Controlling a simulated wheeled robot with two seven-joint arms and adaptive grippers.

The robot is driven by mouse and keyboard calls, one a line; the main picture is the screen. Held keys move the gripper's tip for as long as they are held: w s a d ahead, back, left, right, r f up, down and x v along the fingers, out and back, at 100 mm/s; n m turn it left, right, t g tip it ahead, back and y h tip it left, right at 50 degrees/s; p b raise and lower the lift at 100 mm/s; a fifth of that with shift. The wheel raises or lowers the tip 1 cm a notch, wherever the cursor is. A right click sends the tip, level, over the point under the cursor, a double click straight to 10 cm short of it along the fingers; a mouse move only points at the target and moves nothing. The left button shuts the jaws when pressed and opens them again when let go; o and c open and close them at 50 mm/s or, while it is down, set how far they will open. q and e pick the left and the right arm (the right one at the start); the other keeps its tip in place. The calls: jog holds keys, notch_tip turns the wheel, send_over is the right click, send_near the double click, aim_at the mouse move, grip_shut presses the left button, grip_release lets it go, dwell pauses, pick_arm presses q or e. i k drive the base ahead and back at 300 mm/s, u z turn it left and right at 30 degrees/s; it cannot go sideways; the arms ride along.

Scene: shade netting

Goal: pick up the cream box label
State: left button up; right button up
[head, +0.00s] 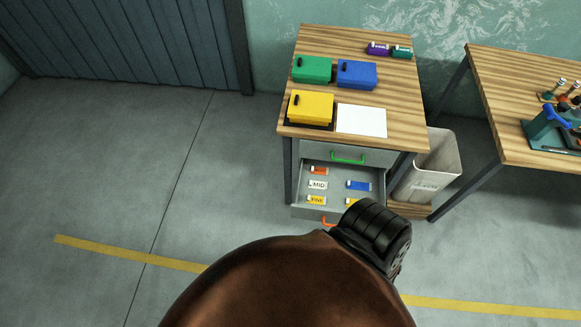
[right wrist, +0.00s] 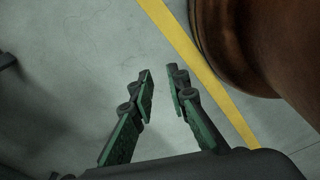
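A pale, cream-white label (head: 317,185) reading "MID" lies in the open drawer (head: 338,211) under the wooden table, in the left column of labels. An orange label (head: 318,171) lies behind it and a yellow label (head: 316,199) reading "FINE" lies in front. A blue label (head: 358,185) lies to its right. My right gripper (right wrist: 159,76) shows in the right wrist view, with its two green-padded fingers apart and nothing between them, above the bare floor. It is away from the drawer. My left gripper is in neither view.
The table (head: 330,42) carries green (head: 312,69), blue (head: 357,74) and yellow (head: 310,107) boxes and a white sheet (head: 361,121). A bin (head: 432,165) stands between it and a second table (head: 510,120). My brown arm part covers the bottom middle. Floor at left is clear.

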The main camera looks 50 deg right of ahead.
aim_at(314, 184)
jog(key=i, duration=2.65)
jog(key=z, duration=2.75)
